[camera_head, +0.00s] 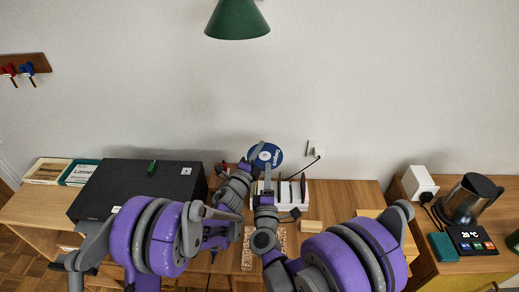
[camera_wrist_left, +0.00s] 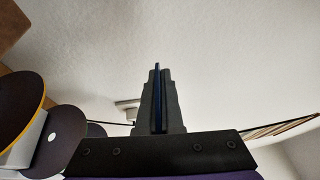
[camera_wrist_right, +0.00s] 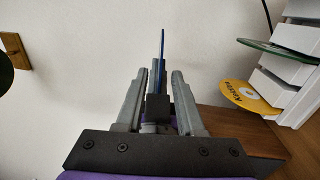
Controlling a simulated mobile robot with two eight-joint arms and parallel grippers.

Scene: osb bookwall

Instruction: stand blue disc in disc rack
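The blue disc (camera_head: 266,155) is held up on edge above the back of the table, its printed face toward the head camera. My left gripper (camera_head: 252,163) is shut on its lower left part; the disc shows edge-on between the fingers in the left wrist view (camera_wrist_left: 158,95) and as a thin blue line in the right wrist view (camera_wrist_right: 162,45). My right gripper (camera_wrist_right: 156,90) is open and empty, in front of and below the disc. The white disc rack (camera_head: 290,195) stands to the right of my grippers, partly hidden by my right arm.
In the right wrist view a green-edged disc (camera_wrist_right: 275,50) and a yellow disc (camera_wrist_right: 250,97) stick out of the rack. A black box (camera_head: 135,185) stands at left. A power socket with a cable (camera_head: 316,148) is on the wall behind. A kettle (camera_head: 470,198) stands far right.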

